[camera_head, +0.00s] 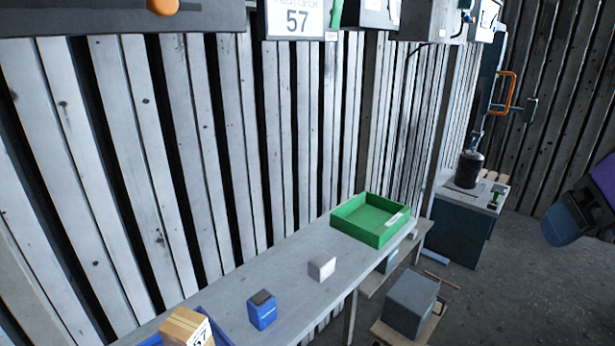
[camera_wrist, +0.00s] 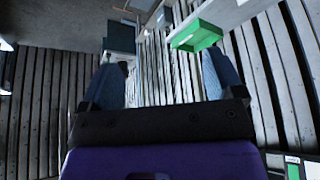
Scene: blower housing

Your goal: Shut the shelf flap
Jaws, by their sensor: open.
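I cannot pick out a shelf flap for certain in either view. At the far right of the head view, a narrow upright blue-grey panel (camera_head: 487,82) carries an orange handle (camera_head: 503,92); I cannot tell whether it is the flap or how far open it stands. My gripper (camera_wrist: 165,78) is open and empty in the wrist view, its two blue fingers apart. In the head view my gripper (camera_head: 572,217) hangs at the right edge, clear of the bench and the panel.
A long grey bench (camera_head: 290,272) runs along the plank wall. On it stand a green tray (camera_head: 370,222), a white block (camera_head: 321,267) and a blue box (camera_head: 262,310). A dark cabinet (camera_head: 455,237) stands beyond. A grey box (camera_head: 410,300) sits low beside the bench. Floor at right is clear.

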